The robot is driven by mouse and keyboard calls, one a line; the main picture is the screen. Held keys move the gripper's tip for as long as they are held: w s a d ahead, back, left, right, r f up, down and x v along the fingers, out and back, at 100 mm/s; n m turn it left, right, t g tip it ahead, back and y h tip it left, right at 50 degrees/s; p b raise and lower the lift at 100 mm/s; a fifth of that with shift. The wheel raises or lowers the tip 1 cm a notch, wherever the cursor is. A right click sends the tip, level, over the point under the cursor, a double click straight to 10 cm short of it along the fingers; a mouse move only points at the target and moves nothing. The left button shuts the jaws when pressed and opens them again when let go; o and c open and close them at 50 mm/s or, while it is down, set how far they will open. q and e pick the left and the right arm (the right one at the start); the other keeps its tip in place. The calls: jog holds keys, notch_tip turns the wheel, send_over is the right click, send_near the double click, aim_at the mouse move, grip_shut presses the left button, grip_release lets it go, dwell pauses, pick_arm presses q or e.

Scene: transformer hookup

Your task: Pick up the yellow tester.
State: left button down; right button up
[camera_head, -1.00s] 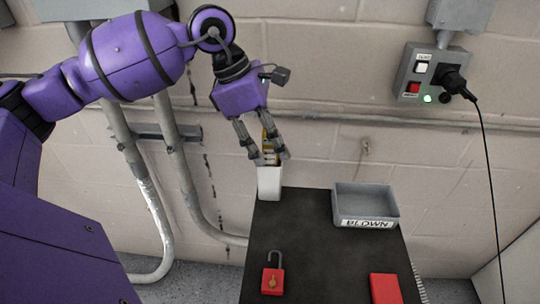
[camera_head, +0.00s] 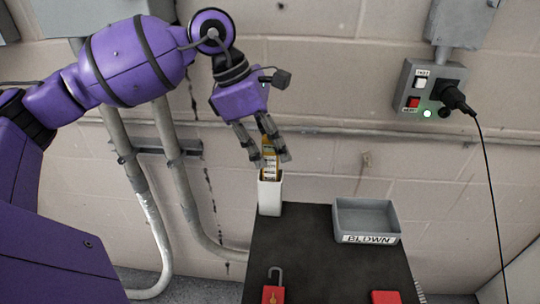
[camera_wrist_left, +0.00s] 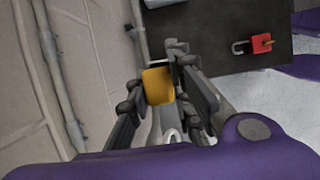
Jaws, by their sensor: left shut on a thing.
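The yellow tester (camera_head: 269,158) is upright between the fingers of my left gripper (camera_head: 271,160). The gripper is shut on it from above. The tester's lower end is at the mouth of a white holder (camera_head: 270,194) at the table's far left corner. I cannot tell whether its bottom end is still inside the holder. In the left wrist view the tester's yellow top (camera_wrist_left: 158,86) shows between the fingers (camera_wrist_left: 165,85). My right gripper is not in view.
The dark table (camera_head: 325,250) bears a grey tray (camera_head: 367,219) labelled "BLOWN" at the back right. A red padlock (camera_head: 273,293) and a red block (camera_head: 385,297) are near the front. A wall box (camera_head: 428,88) with a plugged black cable is at the upper right. The table's middle is clear.

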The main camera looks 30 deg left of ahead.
pick_arm(q)
notch_tip(320, 180, up, 16)
jog(key=shift+p, duration=0.35)
jog(key=shift+f, duration=0.1)
dwell(0.6)
